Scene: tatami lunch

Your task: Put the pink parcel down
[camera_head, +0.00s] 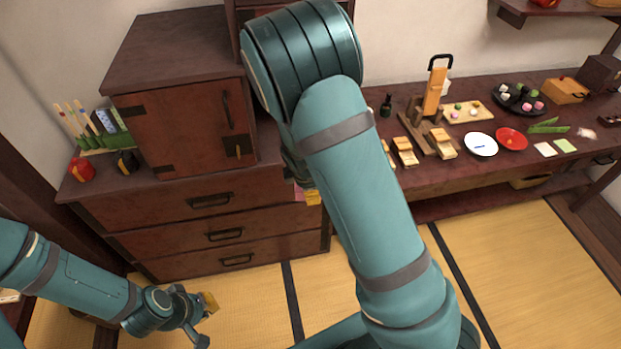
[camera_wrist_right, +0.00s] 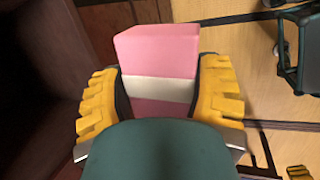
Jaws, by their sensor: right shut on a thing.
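The pink parcel (camera_wrist_right: 158,48) is a pink block with a white band around it. In the right wrist view it sits between the yellow finger pads of my right gripper (camera_wrist_right: 160,92), which is shut on it. In the head view my right arm hides most of this gripper (camera_head: 311,197); a small pink patch of the parcel (camera_head: 298,191) shows beside it, in front of the drawer chest. My left gripper (camera_head: 203,317) is low on the left over the tatami, away from the parcel; its finger opening is unclear.
The drawer chest (camera_head: 180,235) carries a cabinet (camera_head: 190,125), a pen rack (camera_head: 95,135) and a red object (camera_head: 82,169). A long low table (camera_head: 480,175) at the right holds dishes, wooden blocks and a stand. The tatami floor (camera_head: 520,270) is clear at the right.

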